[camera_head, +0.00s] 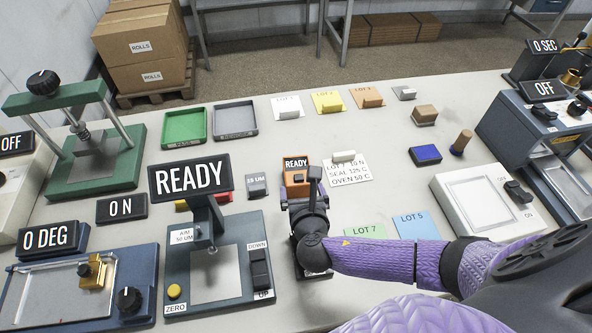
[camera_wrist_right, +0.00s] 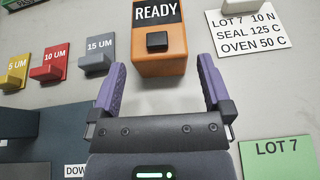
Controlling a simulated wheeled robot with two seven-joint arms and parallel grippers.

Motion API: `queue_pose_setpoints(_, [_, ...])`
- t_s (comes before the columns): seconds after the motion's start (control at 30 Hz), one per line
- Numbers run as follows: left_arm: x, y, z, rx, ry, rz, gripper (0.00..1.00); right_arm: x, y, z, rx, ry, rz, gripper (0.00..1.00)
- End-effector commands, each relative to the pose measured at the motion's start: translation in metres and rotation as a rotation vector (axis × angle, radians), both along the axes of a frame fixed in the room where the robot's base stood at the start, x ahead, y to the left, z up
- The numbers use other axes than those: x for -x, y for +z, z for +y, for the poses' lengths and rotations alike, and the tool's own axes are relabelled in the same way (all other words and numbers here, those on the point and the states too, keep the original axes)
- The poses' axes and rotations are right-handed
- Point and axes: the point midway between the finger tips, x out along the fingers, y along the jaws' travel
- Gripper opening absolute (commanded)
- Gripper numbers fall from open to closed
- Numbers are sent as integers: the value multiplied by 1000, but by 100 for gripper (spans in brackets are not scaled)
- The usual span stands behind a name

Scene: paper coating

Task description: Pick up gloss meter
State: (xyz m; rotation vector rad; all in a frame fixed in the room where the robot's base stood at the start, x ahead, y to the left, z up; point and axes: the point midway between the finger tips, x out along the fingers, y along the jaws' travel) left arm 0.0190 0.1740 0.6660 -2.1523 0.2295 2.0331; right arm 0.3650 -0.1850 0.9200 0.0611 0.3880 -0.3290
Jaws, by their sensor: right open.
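The gloss meter appears to be the small orange box with a black READY display and a black button. It stands upright on the table in the head view (camera_head: 297,188) and at the top middle of the right wrist view (camera_wrist_right: 160,62). My right gripper (camera_head: 301,193) is open and empty, just on the near side of the box. In the right wrist view its purple fingers (camera_wrist_right: 160,80) are spread wide, their tips to either side of the box's near end, with gaps. I cannot tell their height over the table. My left gripper is not in view.
Coloured thickness blocks, including a grey 15 UM block (camera_wrist_right: 97,60), stand left of the box. A white LOT 7 card (camera_head: 347,172) lies right of it. A gauge with a large READY display (camera_head: 191,178) stands close on the left. Green LOT 7 (camera_head: 366,232) and blue LOT 5 (camera_head: 416,226) sheets lie near my right forearm.

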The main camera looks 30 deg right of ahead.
Motion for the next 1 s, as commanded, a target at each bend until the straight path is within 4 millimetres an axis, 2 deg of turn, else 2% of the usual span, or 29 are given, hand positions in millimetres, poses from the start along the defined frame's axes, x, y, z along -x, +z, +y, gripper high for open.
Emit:
queue_pose_setpoints(0.3, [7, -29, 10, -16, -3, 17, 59, -50, -25, -15, -1, -2, 0, 100])
queue_pose_setpoints(0.57, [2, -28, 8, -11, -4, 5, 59, -56, -24, -17, -4, 1, 1, 100])
queue_pose_setpoints(1.0, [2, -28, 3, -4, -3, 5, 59, -55, -24, -17, -4, 0, 1, 9])
